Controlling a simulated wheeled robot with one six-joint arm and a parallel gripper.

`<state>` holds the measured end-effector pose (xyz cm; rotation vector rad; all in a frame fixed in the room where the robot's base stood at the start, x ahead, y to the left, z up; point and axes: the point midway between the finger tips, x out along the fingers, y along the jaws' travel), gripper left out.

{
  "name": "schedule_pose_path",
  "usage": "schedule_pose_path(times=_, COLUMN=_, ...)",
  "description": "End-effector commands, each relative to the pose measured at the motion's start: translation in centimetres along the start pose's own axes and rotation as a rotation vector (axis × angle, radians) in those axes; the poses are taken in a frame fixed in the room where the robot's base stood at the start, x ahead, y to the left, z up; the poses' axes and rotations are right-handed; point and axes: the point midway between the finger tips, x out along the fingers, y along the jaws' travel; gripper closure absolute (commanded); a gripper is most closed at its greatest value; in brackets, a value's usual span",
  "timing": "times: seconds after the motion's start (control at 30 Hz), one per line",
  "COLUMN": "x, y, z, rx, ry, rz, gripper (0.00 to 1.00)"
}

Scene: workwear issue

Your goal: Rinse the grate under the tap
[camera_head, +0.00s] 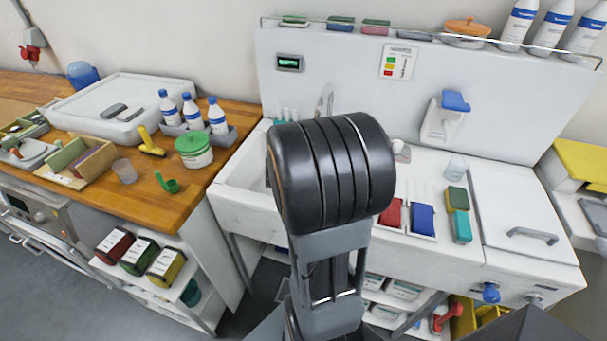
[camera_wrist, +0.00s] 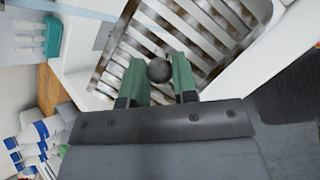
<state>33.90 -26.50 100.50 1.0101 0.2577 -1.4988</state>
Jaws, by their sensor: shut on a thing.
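The grate (camera_wrist: 202,42) is a metal frame of parallel bars with brown stains, filling the upper part of the wrist view. A dark round knob (camera_wrist: 159,71) stands at its near side. My gripper (camera_wrist: 159,63) has green fingers, shut on this knob from both sides. The grate lies over or in the white sink (camera_head: 235,178); its height there I cannot tell. In the head view my dark arm hides the grate, the gripper and most of the basin. The tap (camera_head: 326,99) shows only partly behind my arm; no water is visible.
Left of the sink, a wooden counter (camera_head: 190,190) holds several bottles (camera_head: 192,112), a green-lidded tub (camera_head: 194,150) and a yellow tool (camera_head: 150,142). Right of the basin lie red and blue cloths (camera_head: 421,221) and sponges (camera_head: 459,213). A blue-handled device (camera_head: 446,112) hangs on the backsplash.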

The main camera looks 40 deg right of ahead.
Motion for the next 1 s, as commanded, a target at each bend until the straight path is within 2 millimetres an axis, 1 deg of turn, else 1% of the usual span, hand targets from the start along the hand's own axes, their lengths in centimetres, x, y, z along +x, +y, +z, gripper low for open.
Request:
schedule_pose_path(times=0.17, x=1.0, y=0.9, z=0.2, rx=0.0, ry=-0.001, rz=0.0, gripper=1.0)
schedule_pose_path(times=1.0, x=7.5, y=6.5, z=1.5, rx=-0.004, ry=0.001, rz=0.003, gripper=1.0)
